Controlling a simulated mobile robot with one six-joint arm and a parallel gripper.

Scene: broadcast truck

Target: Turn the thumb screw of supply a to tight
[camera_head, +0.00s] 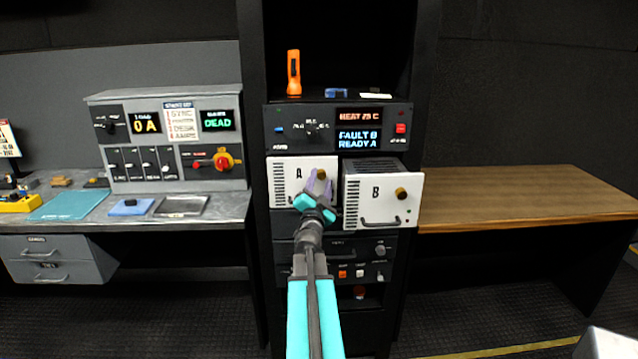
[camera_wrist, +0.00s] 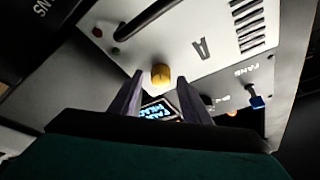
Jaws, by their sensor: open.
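Supply A (camera_head: 285,184) is a white-fronted unit in the rack, and its face with the letter A also shows in the wrist view (camera_wrist: 180,38), turned over. Its thumb screw (camera_wrist: 161,76) is a round yellow-brass knob on that face. In the head view my gripper (camera_head: 319,183) is in front of the right part of supply A and covers most of the screw. In the wrist view my gripper (camera_wrist: 160,82) is open, with one purple-grey finger on each side of the knob. I cannot tell whether the fingers touch it.
Supply B (camera_head: 375,204) stands further out of the rack, right beside supply A, with its own brass knob (camera_head: 402,193) and handle. Above is a display panel (camera_head: 290,129) reading "FAULT B, READY A". An orange flashlight (camera_head: 293,74) stands on the shelf. Desks flank the rack.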

